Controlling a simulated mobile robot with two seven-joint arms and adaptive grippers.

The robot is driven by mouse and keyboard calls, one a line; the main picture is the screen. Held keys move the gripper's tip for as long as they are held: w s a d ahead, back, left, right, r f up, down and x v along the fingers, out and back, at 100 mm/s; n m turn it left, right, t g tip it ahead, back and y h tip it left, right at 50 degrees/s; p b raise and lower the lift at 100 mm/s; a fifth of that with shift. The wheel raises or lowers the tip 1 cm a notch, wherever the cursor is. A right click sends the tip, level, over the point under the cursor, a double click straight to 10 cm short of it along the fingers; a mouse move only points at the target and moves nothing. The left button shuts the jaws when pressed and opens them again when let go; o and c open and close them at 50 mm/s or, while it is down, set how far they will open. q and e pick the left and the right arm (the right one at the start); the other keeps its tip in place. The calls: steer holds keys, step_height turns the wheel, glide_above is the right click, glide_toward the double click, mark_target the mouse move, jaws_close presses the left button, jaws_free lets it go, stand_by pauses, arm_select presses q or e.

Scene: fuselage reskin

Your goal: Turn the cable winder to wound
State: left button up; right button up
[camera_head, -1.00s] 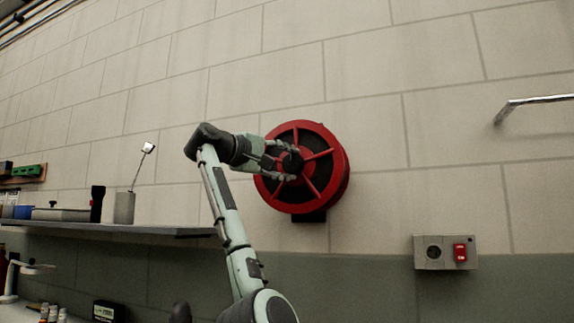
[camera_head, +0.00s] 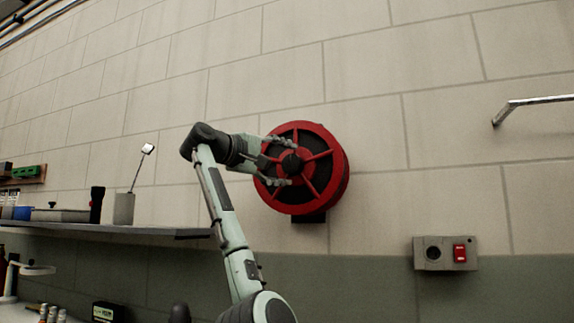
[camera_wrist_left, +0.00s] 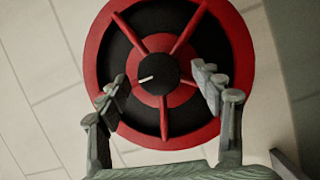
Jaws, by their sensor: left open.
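The cable winder (camera_head: 318,188) is a round red reel with spokes and a dark middle, mounted on the wall. It fills the upper middle of the left wrist view (camera_wrist_left: 240,60). At its hub is a black round knob (camera_head: 292,164) with a pale line mark; the knob also shows in the left wrist view (camera_wrist_left: 156,74). My left gripper (camera_head: 284,162) is open in front of the reel. In the left wrist view its fingers (camera_wrist_left: 160,90) stand apart on either side of the knob, with gaps to it. My right gripper is not in view.
A shelf (camera_head: 150,231) with a grey cup (camera_head: 124,209) and other items runs along the wall at left. A wall box with a red switch (camera_head: 460,253) is at lower right. A metal bar (camera_head: 530,102) juts from the wall at upper right.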

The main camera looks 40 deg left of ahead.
arm_select(q)
steer(key=s+a, duration=0.1)
steer(key=s, duration=1)
steer(key=shift+a, duration=0.35)
